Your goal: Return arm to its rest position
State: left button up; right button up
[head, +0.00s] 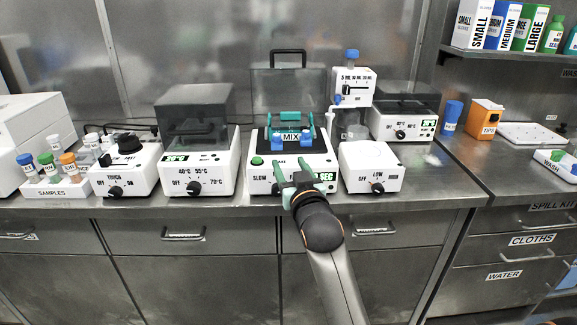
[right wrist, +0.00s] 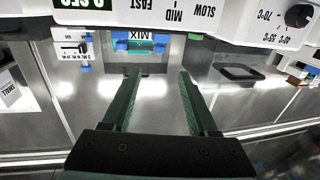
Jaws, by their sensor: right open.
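My right arm reaches up from the bottom of the head view. Its gripper (head: 290,165) is in front of the white mixer (head: 257,175) with the SLOW dial, overlapping the right part of its front panel. Whether the fingers touch the panel cannot be told. In the right wrist view, the two green fingers of the right gripper (right wrist: 158,76) are apart with nothing between them. The mixer's raised clear lid (head: 288,88) stands behind a teal holder (head: 290,115) and blue parts with a MIX label. My left gripper is not in view.
A heater (head: 197,170) stands left of the mixer, and a white device with a LOW dial (head: 372,175) stands right. A samples rack (head: 55,188) is farther left. Drawers (head: 183,260) lie below the counter's front edge. Space before the drawers looks clear around my arm.

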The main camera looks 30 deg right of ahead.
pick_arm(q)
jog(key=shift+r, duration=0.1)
pick_arm(e)
jog(key=s+a+f+n+g+y, duration=0.2)
jog(key=s+a+f, duration=0.3)
jog(key=f, duration=0.4)
jog(key=s+a+f+n+g+y, duration=0.1)
jog(key=s+a+f+n+y, duration=0.15)
jog(key=s+a+f, duration=0.45)
jog(key=s+a+f+n+g+y, duration=0.1)
jog(key=s+a+f+g+y, duration=0.15)
jog(key=f, duration=0.85)
jog(key=s+a+f+g+y, duration=0.1)
jog(key=s+a+f, duration=0.2)
jog(key=s, duration=0.3)
jog(key=s+a+f+g+y, duration=0.1)
jog(key=s+a+f, duration=0.1)
jog(key=s+f, duration=0.25)
pick_arm(q)
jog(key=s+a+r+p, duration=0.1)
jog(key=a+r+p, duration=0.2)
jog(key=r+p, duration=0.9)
jog(key=p, duration=0.4)
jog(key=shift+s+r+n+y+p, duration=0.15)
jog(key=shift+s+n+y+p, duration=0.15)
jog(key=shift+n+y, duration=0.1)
pick_arm(e)
notch_tip(320, 180, up, 13)
jog(key=s+d, duration=0.2)
jog(key=shift+s+h, duration=0.4)
